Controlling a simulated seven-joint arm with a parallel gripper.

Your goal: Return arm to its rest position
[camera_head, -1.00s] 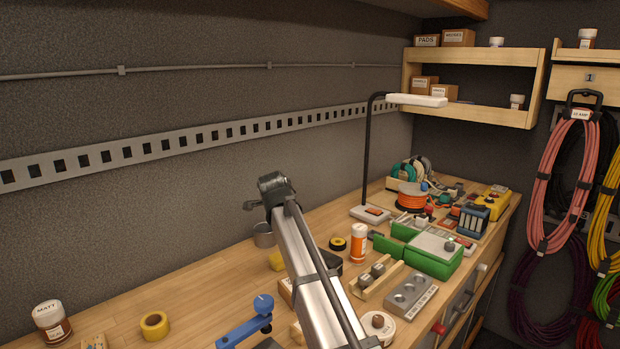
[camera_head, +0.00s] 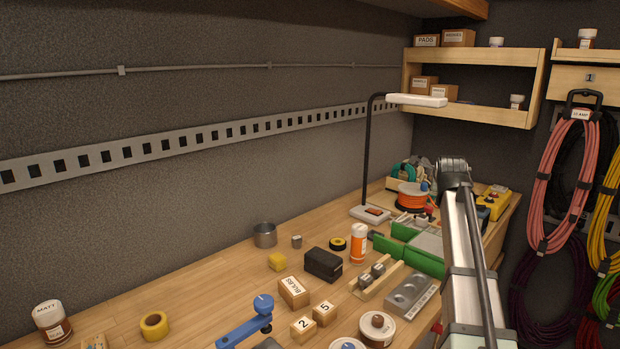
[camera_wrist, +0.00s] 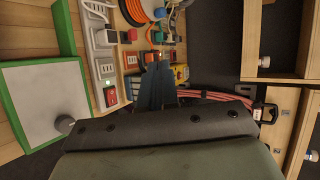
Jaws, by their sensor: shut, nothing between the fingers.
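My arm shows at the right of the head view, raised over the bench's right end and covering part of the things there. My gripper (camera_wrist: 157,78) shows in the wrist view, its dark body across the lower part and its narrow fingers pointing up at the middle. The fingers are shut with nothing held. They appear above the right end of the bench, and how far above I cannot tell. In the head view I cannot make out the fingertips. A pink cord (camera_head: 540,190) hangs in a loop on a black hook (camera_head: 583,97) at the right.
The wooden bench (camera_head: 205,285) holds a green case (camera_head: 420,260), a black box (camera_head: 323,264), an orange-white bottle (camera_head: 358,243) and a blue clamp (camera_head: 245,325). A desk lamp (camera_head: 415,101) stands near the wall shelf (camera_head: 480,115). A yellow cord (camera_head: 608,220) hangs at far right.

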